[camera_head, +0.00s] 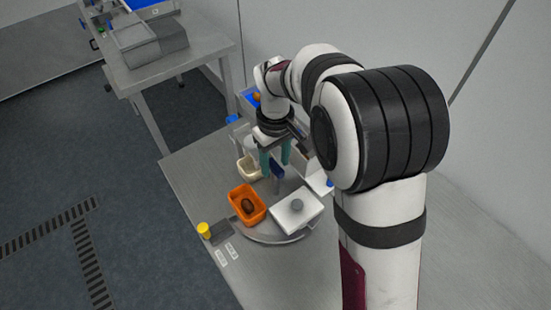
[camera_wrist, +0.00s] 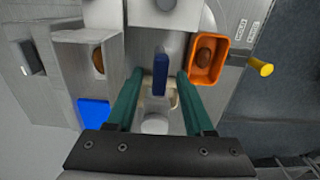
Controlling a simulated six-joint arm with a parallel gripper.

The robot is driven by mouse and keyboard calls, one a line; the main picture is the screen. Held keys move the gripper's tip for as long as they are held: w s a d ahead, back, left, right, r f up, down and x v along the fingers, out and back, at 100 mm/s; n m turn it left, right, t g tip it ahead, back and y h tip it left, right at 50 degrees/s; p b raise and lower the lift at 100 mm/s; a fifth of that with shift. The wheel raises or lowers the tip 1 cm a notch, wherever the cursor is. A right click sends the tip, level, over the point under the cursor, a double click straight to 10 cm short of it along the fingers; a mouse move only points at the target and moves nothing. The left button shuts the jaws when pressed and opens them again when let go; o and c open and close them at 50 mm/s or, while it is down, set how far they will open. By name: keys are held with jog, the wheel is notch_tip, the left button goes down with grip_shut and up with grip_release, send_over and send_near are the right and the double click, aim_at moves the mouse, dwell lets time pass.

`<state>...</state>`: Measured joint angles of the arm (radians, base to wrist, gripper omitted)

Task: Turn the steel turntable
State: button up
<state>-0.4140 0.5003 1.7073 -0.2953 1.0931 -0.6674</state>
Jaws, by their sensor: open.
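The steel turntable (camera_head: 268,239) is a round disc on the steel table, partly hidden by the containers on it.
A yellow knob (camera_head: 204,230) and label strips (camera_head: 227,254) are at the table's left edge. Grey bins, one with a brown date (camera_wrist: 98,61), and a blue patch (camera_wrist: 93,113) lie left in the wrist view. The front of the table (camera_head: 290,280) is clear.

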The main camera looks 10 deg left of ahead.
grip_shut()
jog(key=shift+r, duration=0.1)
dwell(1.3)
